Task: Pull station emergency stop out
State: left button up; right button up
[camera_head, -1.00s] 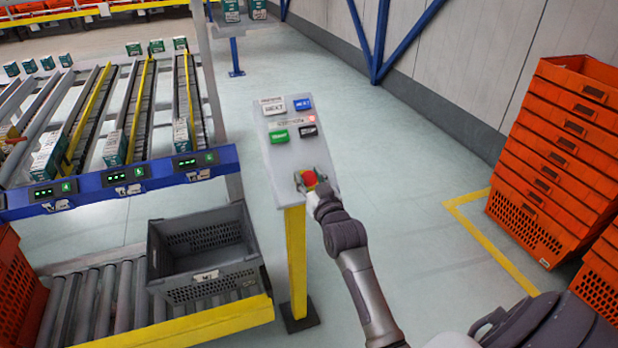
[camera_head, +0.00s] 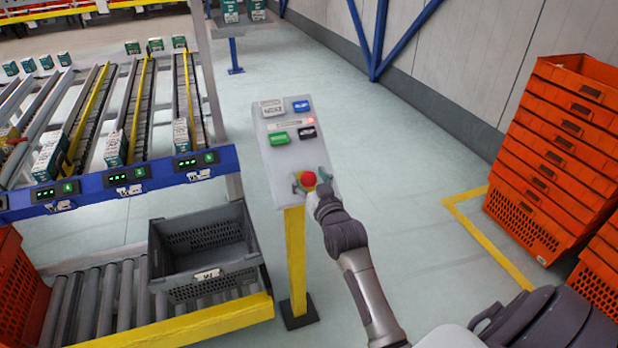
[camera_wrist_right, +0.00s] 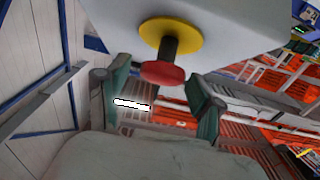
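The emergency stop is a red mushroom button (camera_head: 308,179) low on the grey control panel (camera_head: 277,171) of a yellow-posted station. In the right wrist view the red button (camera_wrist_right: 162,73) stands on a dark stem out from a yellow disc (camera_wrist_right: 171,37). My right gripper (camera_head: 308,181) is at the button in the head view. In the right wrist view its two green fingers (camera_wrist_right: 160,88) are spread, one to each side of the red head, with gaps to both. My left gripper is not in view.
Green, black, blue and white buttons (camera_head: 272,107) sit higher on the panel. A grey tote (camera_head: 212,278) stands on the roller conveyor to the left. Stacked orange totes (camera_head: 545,165) stand at right. The floor between is clear.

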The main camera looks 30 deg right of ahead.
jog(key=shift+f, duration=0.1)
jog(key=shift+s, duration=0.15)
jog(key=v, duration=1.1)
jog(key=shift+s, duration=0.35)
jog(key=shift+f, duration=0.1)
